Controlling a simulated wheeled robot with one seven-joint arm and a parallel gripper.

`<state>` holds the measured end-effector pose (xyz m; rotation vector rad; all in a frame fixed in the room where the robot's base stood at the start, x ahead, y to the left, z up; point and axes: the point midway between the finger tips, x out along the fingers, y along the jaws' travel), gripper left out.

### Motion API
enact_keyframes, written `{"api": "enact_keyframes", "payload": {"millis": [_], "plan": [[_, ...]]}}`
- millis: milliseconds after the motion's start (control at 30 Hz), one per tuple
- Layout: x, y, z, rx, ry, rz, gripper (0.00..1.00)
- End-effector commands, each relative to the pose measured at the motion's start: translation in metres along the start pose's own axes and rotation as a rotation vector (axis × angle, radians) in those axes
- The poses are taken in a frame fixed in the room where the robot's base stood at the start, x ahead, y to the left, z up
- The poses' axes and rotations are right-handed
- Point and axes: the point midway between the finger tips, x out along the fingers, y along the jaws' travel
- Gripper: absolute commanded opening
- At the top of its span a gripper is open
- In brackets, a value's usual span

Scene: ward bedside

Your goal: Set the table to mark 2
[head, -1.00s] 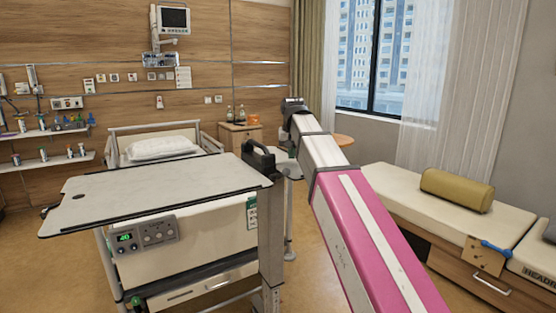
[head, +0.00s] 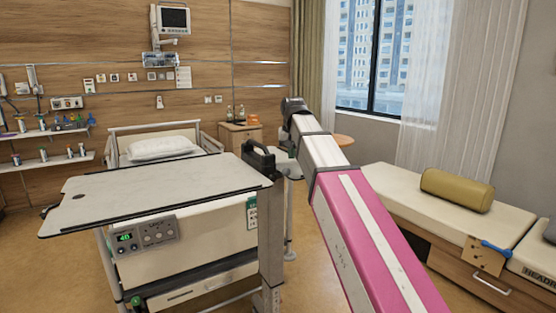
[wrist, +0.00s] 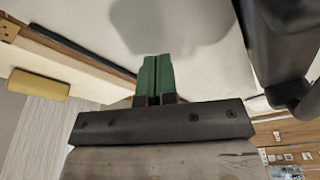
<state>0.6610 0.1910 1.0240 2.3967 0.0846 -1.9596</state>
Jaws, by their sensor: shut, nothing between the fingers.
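The overbed table (head: 150,195) has a pale grey top with dark edges and stands at the left in the head view. Its top looks level, and its grey upright column (head: 270,245) is at the right end. A grey control panel (head: 145,238) with a lit green readout shows below the top; its digits are too small to read surely. No mark 2 can be made out. In the wrist view my gripper (wrist: 153,78) has its green fingers together and empty, in front of a pale surface. I cannot tell whether they touch it. I cannot make out the fingers in the head view.
The bed with a white pillow (head: 162,147) is behind the table. A couch with an olive bolster (head: 457,190) is at the right. A bedside cabinet (head: 240,134) stands by the back wall. Some bare floor shows between table and couch.

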Motion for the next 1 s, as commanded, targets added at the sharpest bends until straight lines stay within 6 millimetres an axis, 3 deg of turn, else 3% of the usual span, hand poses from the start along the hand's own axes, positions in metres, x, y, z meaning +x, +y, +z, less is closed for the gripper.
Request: {"api": "enact_keyframes", "payload": {"millis": [1000], "plan": [[0.035, 0.000, 0.008, 0.000, -0.001, 0.000, 0.00]]}}
